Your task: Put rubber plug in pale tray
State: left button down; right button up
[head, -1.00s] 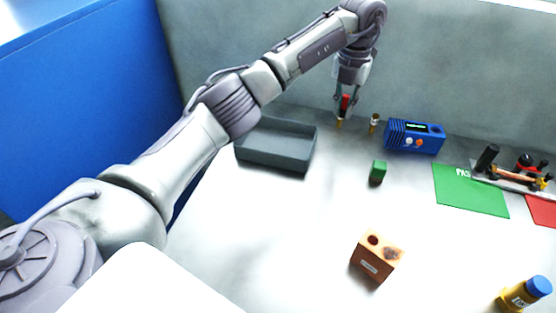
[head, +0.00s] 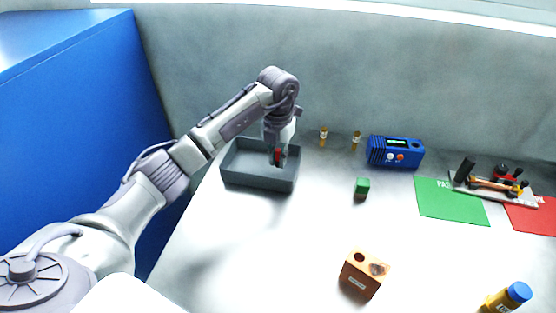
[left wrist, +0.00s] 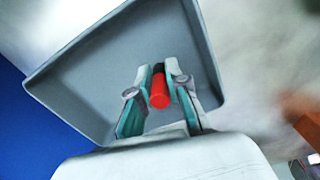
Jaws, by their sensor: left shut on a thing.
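The red rubber plug (head: 277,156) is a short cylinder with a dark far end. It sits between the fingers of my left gripper (head: 279,161), and it also shows in the left wrist view (left wrist: 160,93). The tray (head: 257,182) is an open grey box near the back wall. In the left wrist view its bare floor (left wrist: 95,75) lies beyond the fingers. My left gripper is shut on the plug, pointing down over the right part of the tray. I cannot tell the exact gap between plug and tray floor. My right gripper is not in view.
Two small amber pieces (head: 323,137) (head: 356,141) stand right of the tray. A green mat (head: 450,203) lies beyond.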

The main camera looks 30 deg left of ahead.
aim_at(278, 149)
pick_arm(q)
jog(key=shift+f, duration=0.9)
jog(key=shift+f, duration=0.1)
jog(key=c, duration=1.2)
grip_release()
jog(key=shift+o, duration=0.2)
notch_tip(278, 149, up, 11)
jog(key=shift+r+b, duration=0.15)
jog(key=shift+b, duration=0.35)
jog(key=shift+r, duration=0.45)
